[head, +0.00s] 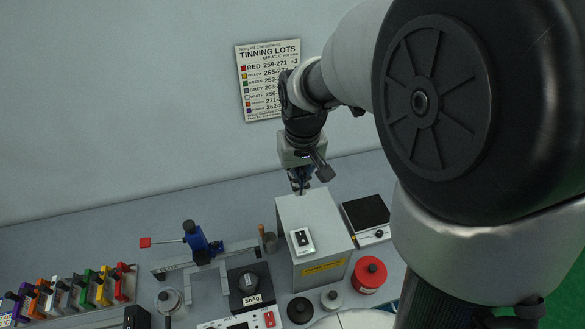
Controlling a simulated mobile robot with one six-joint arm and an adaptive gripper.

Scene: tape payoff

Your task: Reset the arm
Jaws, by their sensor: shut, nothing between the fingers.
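My arm comes in from the right and its large shoulder joint fills much of the right side of the head view. My gripper (300,186) points down, just behind the top of a tall grey box (320,222) in the picture. Its fingers are small here and look closed with nothing in them. The box hides what lies below the fingertips, and I cannot tell how far apart gripper and box are.
A blue stand with a red-tipped lever (197,243), a dark SnAg pot (250,285) and a row of coloured holders (80,290) stand left. A red canister (369,275) and a black-topped scale (367,216) stand right. A tinning chart (266,80) hangs behind.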

